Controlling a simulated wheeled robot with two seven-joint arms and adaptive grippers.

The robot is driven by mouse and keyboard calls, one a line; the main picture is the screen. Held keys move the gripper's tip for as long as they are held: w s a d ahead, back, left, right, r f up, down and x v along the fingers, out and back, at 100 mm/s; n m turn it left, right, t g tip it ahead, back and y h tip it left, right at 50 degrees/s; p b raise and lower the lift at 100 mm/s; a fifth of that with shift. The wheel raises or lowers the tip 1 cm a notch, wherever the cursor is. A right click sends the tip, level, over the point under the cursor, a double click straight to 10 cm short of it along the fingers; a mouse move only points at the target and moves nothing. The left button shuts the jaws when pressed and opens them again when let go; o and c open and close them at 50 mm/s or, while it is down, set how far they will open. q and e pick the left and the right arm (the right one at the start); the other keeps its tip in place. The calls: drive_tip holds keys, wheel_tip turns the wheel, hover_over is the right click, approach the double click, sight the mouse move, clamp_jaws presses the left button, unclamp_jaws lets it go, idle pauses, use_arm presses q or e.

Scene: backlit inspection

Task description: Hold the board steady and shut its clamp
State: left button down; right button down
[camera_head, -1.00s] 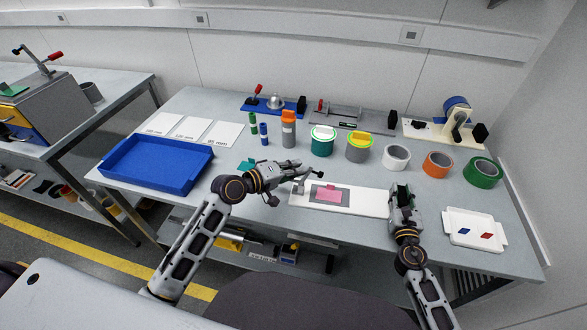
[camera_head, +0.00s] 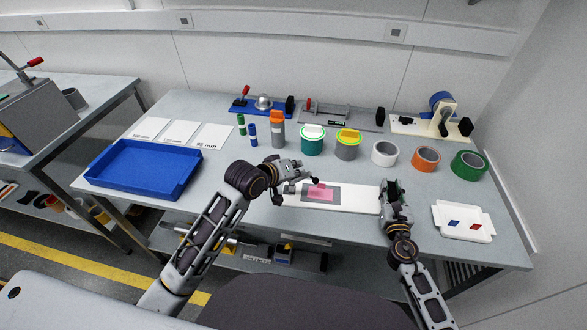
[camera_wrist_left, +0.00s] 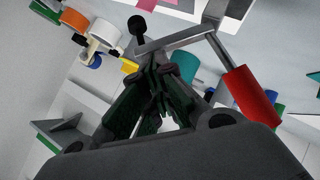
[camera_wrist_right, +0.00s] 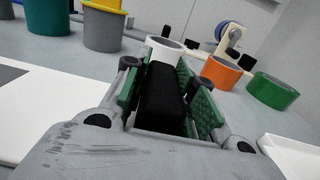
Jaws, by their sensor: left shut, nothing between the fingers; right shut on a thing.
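The white board (camera_head: 360,199) lies on the bench, with a grey patch and a pink piece (camera_head: 319,194) on it. Its clamp (camera_head: 291,188) is at its left end, partly hidden by my left gripper (camera_head: 300,172). In the left wrist view the clamp shows as a metal bar (camera_wrist_left: 188,40) with a black tip (camera_wrist_left: 138,25) and a red handle (camera_wrist_left: 250,98). My left gripper is shut and empty, close beside the bar; contact is unclear. My right gripper (camera_head: 390,188) is shut on a black block (camera_wrist_right: 160,95) at the board's right end.
Jars (camera_head: 313,142) and tape rolls (camera_head: 426,159) stand behind the board. A blue tray (camera_head: 150,172) is at left and a white tray (camera_head: 464,233) at right. Other fixtures (camera_head: 342,116) line the back. Some bench at the front is bare.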

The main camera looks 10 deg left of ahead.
sight(311, 173)
use_arm(q)
drive_tip(key=shift+d+f+m+g+y, duration=0.2)
drive_tip(key=shift+d+m+y, duration=0.15)
drive_tip(key=shift+d+y, duration=0.2)
drive_tip(key=shift+d+f+m+g+y, duration=0.15)
drive_tip(key=shift+d+m+y, duration=0.25)
drive_tip(key=shift+y, duration=0.25)
use_arm(e)
drive_tip(key=shift+s+a+f, duration=0.1)
drive_tip(key=shift+f, duration=0.2)
use_arm(q)
drive_tip(key=shift+w+d+f+m+y, duration=0.1)
drive_tip(key=shift+d+f+m+y, duration=0.4)
drive_tip(key=shift+y, duration=0.3)
drive_tip(key=shift+d+f+m+y, duration=0.3)
drive_tip(key=shift+d+y, duration=0.15)
drive_tip(key=shift+y, duration=0.15)
drive_tip(key=shift+d+f, duration=0.15)
drive_tip(key=shift+f, duration=0.1)
drive_tip(key=shift+d+r, duration=0.1)
drive_tip(key=shift+r, duration=0.6)
wheel_tip(311, 173, up, 3)
drive_tip(key=v, duration=0.9)
drive_tip(key=shift+s+d+r, duration=0.2)
drive_tip(key=shift+s+d, duration=0.1)
